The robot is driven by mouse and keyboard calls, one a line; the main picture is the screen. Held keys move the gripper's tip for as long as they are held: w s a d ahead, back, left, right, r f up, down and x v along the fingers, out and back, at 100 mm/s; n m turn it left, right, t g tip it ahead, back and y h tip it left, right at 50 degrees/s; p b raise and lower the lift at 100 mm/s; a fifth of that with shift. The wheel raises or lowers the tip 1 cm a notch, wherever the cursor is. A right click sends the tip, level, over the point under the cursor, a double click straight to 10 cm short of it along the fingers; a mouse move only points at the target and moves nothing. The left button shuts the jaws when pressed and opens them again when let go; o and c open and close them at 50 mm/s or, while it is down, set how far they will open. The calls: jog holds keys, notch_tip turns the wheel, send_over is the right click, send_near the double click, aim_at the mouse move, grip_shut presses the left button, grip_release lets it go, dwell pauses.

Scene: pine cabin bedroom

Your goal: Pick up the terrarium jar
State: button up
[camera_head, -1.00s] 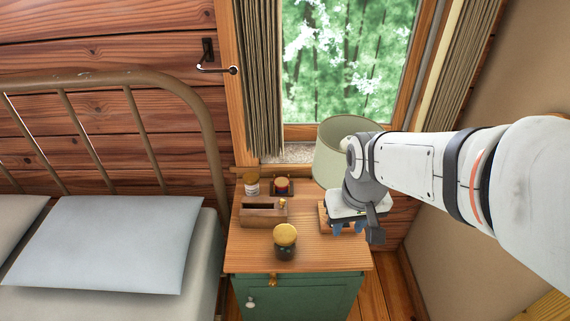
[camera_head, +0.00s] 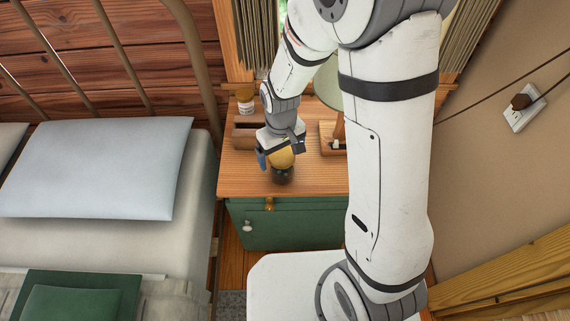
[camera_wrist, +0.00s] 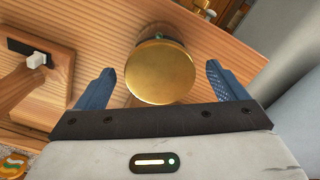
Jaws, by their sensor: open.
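The terrarium jar (camera_head: 282,174) stands near the front edge of the wooden nightstand top. It has a dark lower body and a round gold-coloured lid. In the wrist view the lid of the jar (camera_wrist: 160,72) fills the middle and hides most of the body. My gripper (camera_head: 279,158) is open above the jar. In the wrist view the blue fingers of my gripper (camera_wrist: 160,88) stand apart on the left and right of the lid, with gaps on both sides. My gripper and wrist hide part of the lid in the head view.
A wooden tissue-box-like holder (camera_head: 246,133) and a small jar with a pale lid (camera_head: 245,100) stand behind on the nightstand (camera_head: 235,181). A lamp (camera_head: 328,85) with a wooden base is to the right. The bed (camera_head: 180,190) lies left.

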notch_tip(320, 180, down, 4)
jog(key=shift+r, duration=0.2)
jog(key=c, duration=1.4)
